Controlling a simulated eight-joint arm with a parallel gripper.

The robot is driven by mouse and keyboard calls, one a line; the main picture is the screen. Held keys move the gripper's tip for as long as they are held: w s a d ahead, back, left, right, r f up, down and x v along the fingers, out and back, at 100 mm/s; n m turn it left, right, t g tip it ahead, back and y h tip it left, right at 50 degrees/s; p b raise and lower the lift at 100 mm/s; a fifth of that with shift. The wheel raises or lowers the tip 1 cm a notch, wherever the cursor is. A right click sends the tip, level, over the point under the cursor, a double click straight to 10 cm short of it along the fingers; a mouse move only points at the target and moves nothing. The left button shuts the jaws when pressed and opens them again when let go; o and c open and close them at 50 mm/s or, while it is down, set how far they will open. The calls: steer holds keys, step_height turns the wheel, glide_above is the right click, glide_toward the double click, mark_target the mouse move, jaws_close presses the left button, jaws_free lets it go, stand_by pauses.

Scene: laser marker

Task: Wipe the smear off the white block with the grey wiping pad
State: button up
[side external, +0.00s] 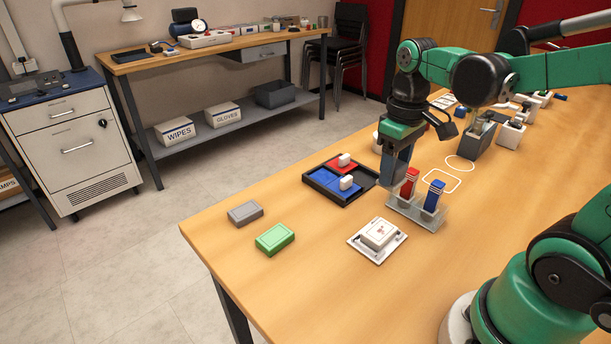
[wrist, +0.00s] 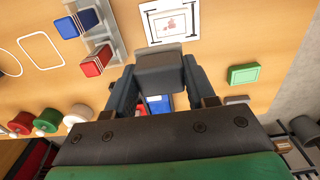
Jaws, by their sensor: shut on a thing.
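The white block (side external: 379,234) lies on a white plate (side external: 359,245) near the front of the table. In the wrist view the white block (wrist: 172,22) shows a reddish smear on its top. My gripper (side external: 397,178) is above the table, behind and slightly right of the white block, beside the red and blue stand. In the wrist view, a dark grey block, apparently the wiping pad (wrist: 160,72), sits between the fingers. My gripper is shut on it. In the side view the fingers mostly hide the pad. The pad is apart from the white block.
A black tray (side external: 313,182) with red and blue compartments holds white cubes, left of my gripper. A grey stand (side external: 424,222) with red and blue pieces is close on the right. A green block (side external: 274,239) and another grey block (side external: 245,213) lie left; table between them and the plate is clear.

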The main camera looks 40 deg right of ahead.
mark_target(373, 235)
steer(key=shift+s+d+f, duration=0.15)
steer(key=shift+d+f, duration=0.15)
steer(key=shift+d, duration=0.15)
steer(key=shift+s+d+f, duration=0.15)
steer(key=shift+d+f, duration=0.1)
steer(key=shift+d, duration=0.2)
steer(key=shift+f, duration=3)
step_height(373, 235, down, 2)
steer(key=shift+f, duration=0.1)
steer(key=shift+a, duration=0.85)
jaws_close()
steer(key=shift+a, duration=1.85)
steer(key=shift+d, duration=2.75)
steer(key=shift+r, duration=4.15)
